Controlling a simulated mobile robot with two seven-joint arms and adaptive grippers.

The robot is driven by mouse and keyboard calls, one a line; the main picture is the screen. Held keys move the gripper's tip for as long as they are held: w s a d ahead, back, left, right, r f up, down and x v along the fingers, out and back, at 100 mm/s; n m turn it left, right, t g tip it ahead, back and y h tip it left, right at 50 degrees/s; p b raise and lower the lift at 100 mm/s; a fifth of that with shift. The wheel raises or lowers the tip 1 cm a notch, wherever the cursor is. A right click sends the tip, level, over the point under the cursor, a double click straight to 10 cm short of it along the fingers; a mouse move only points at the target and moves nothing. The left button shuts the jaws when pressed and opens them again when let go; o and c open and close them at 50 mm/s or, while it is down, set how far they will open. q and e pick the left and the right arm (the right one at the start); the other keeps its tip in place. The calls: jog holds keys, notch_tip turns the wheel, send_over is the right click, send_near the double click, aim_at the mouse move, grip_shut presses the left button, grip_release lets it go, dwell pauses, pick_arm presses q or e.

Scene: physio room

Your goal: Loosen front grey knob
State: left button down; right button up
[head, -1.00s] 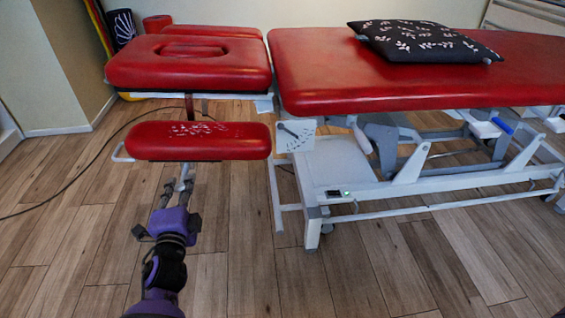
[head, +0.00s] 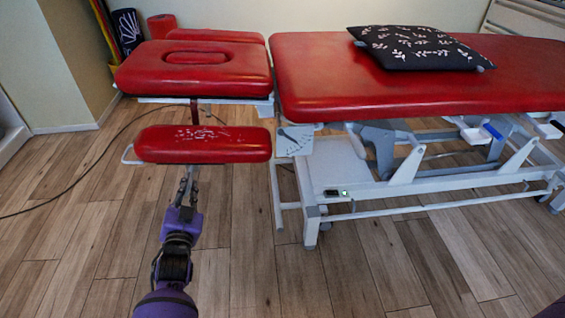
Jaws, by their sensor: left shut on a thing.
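The front red armrest pad (head: 225,144) hangs below the table's red head section (head: 193,78). My left gripper (head: 187,174) reaches up from below to the near underside of this pad. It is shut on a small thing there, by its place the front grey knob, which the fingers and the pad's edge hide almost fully. How far the knob is turned cannot be seen. My right gripper is not in view.
The long red table top (head: 420,85) carries a black patterned pillow (head: 420,47). Its white frame (head: 340,175) stands right of my gripper, with a plate (head: 294,141) near the pad. A dark cable (head: 82,172) lies on the left. The near wooden floor is clear.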

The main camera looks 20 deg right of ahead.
pick_arm(q)
jog(key=shift+n+p, duration=0.45)
jog(key=shift+n, duration=1.45)
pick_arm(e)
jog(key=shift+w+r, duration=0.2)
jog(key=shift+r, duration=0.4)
pick_arm(q)
jog(key=c, duration=1.8)
grip_release()
jog(key=shift+s, duration=0.15)
jog(key=v, duration=1.1)
jog(key=shift+s, duration=0.35)
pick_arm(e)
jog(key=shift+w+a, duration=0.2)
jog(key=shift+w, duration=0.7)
pick_arm(q)
jog(key=shift+a+r, duration=0.1)
jog(key=shift+a, duration=0.05)
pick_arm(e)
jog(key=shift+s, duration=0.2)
